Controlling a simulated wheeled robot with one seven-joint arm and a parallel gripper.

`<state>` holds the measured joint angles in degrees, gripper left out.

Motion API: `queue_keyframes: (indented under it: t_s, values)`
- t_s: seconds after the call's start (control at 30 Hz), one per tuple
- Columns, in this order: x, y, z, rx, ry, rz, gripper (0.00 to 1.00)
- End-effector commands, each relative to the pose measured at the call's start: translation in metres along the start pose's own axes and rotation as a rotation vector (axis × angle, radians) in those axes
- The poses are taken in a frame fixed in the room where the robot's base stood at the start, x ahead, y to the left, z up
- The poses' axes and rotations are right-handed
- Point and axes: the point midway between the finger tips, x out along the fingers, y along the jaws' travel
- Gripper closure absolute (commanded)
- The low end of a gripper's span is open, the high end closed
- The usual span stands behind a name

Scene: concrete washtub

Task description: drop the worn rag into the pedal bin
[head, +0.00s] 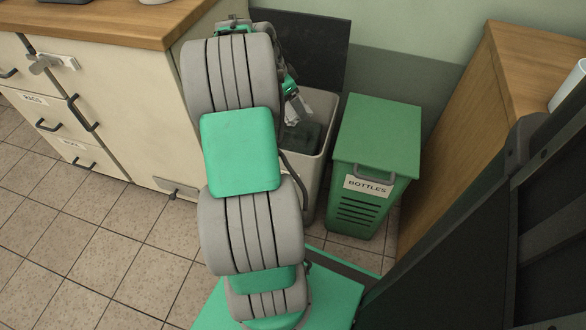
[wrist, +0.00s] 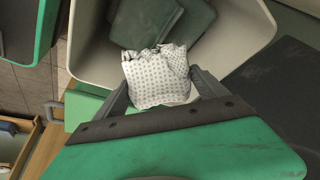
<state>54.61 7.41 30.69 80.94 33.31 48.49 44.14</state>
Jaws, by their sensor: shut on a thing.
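The worn rag (wrist: 158,82) is white with small dark dots and hangs crumpled between the fingers of my gripper (wrist: 162,90) in the wrist view. My gripper is shut on it. The rag also shows as a small pale patch (head: 297,109) in the head view, partly hidden by my arm. The pedal bin (wrist: 240,38) is pale grey-beige with its mouth open below the rag. It also stands behind my arm in the head view (head: 311,188). Its dark lid (head: 318,45) is raised at the back. Dark green folded-looking pieces (wrist: 180,28) lie inside the bin.
A green bin labelled BOTTLES (head: 375,150) stands just right of the pedal bin. A cream cabinet with a wooden top (head: 110,22) and labelled drawers is on the left. A wooden unit (head: 500,75) is at the right. Tiled floor (head: 110,250) is clear at lower left.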

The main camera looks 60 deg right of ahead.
Motion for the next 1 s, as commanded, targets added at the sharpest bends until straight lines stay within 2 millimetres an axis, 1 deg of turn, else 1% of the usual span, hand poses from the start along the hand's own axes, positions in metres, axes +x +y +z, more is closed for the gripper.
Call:
queue_keyframes:
  t_s: [0.03, 0.13, 0.23, 0.43, 0.47, 0.67, 0.9, 1.0]
  values:
    - [0.013, 0.0, 0.006, -0.001, 0.0, 0.0, 0.57]
    - [0.023, -0.001, 0.011, -0.003, 0.0, -0.002, 0.57]
    - [0.026, -0.001, 0.013, -0.004, 0.0, -0.002, 0.57]
    - [0.024, -0.002, 0.013, -0.007, 0.0, -0.003, 0.57]
    - [0.024, -0.002, 0.013, -0.007, 0.0, -0.003, 0.17]
    - [0.024, -0.002, 0.013, -0.007, 0.0, -0.003, 0.01]
    - [0.024, -0.001, 0.013, -0.007, 0.0, -0.003, 0.0]
    - [0.016, -0.002, 0.012, -0.007, 0.0, -0.004, 0.0]
